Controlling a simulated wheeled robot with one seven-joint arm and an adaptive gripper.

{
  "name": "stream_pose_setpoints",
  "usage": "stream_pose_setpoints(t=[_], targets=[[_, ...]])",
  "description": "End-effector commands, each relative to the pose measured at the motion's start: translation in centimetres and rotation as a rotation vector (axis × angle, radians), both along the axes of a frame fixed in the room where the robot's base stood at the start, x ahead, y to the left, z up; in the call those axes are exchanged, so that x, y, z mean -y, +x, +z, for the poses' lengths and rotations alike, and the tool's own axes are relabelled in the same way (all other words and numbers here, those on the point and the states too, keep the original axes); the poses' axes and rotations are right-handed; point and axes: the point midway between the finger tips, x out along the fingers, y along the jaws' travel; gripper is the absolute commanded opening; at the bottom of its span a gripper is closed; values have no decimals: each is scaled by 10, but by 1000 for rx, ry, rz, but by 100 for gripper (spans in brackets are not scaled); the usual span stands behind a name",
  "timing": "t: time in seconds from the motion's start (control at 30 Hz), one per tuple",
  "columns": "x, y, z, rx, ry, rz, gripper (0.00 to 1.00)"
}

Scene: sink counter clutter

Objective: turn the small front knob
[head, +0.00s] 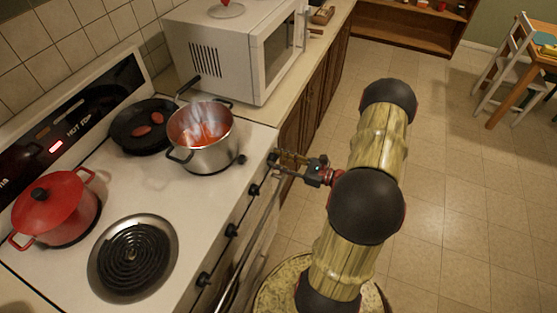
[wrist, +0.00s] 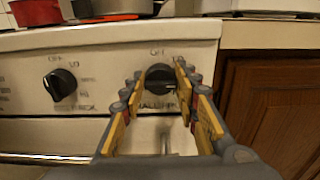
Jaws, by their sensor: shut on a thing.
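The white stove (head: 185,230) has a row of black knobs along its front. In the wrist view, a round black knob (wrist: 160,80) at the right end of the panel sits between the tips of my gripper (wrist: 158,76). The yellow-padded fingers are shut on its two sides. In the head view my gripper (head: 278,158) is at the stove's front right corner and hides most of that knob. Another black knob (wrist: 60,84) is to its left, apart from my fingers.
A steel pot (head: 212,153), a black pan (head: 128,140) and a red pot (head: 52,213) are on the stovetop. The oven handle (head: 250,243) runs below the knobs. A wooden cabinet (wrist: 270,105) is right of the stove. The floor to the right is open.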

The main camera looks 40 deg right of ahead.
Motion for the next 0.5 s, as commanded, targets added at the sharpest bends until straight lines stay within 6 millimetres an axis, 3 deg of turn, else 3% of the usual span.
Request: stream_pose_setpoints(t=[0.3, 0.5], targets=[[0, 0, 0, 0, 0, 0, 5], [0, 0, 2, -11, 27, 0, 5]])
